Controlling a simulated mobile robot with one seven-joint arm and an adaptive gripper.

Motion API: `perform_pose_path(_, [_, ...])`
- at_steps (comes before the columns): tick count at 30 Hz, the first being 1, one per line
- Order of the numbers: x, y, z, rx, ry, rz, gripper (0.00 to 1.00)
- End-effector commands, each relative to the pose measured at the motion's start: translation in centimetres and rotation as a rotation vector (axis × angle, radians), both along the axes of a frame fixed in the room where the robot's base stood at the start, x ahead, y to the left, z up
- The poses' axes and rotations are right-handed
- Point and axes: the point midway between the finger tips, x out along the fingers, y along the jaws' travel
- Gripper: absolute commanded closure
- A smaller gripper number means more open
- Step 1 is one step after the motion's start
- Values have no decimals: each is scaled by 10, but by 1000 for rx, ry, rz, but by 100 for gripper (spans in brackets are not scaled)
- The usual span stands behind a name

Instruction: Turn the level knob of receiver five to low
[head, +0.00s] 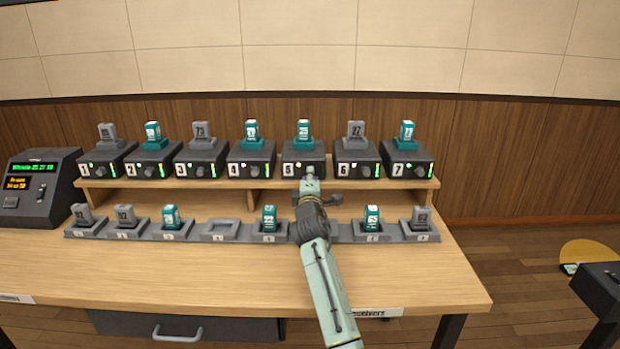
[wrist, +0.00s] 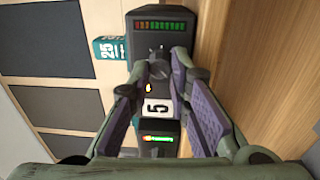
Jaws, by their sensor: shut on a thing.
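Receiver five (head: 291,158) is a dark box on the raised shelf, with a white label "5" and a small yellow light. A teal pack (head: 303,130) marked 25 stands in its top; it also shows in the wrist view (wrist: 110,49). My gripper (head: 310,175) reaches the front of this receiver. In the wrist view, its fingertips are shut on the dark level knob (wrist: 158,70), between the "5" label (wrist: 157,107) and a red-to-green light bar (wrist: 160,25). In the head view, my gripper hides the knob. The knob's pointer direction cannot be made out.
Receiver four (head: 251,158) and receiver six (head: 356,158) stand close on either side. Several charging cradles with packs line the bench below, one cradle (head: 220,231) empty. A console (head: 38,187) stands at the left. The bench front is mostly clear.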

Motion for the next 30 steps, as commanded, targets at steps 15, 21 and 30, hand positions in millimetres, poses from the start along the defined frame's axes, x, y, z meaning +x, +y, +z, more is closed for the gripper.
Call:
perform_pose_path(15, [0, 0, 0, 0, 1, 0, 65])
perform_pose_path(21, [0, 0, 0, 1, 1, 0, 62])
perform_pose_path(30, [-12, 0, -2, 2, 1, 0, 62])
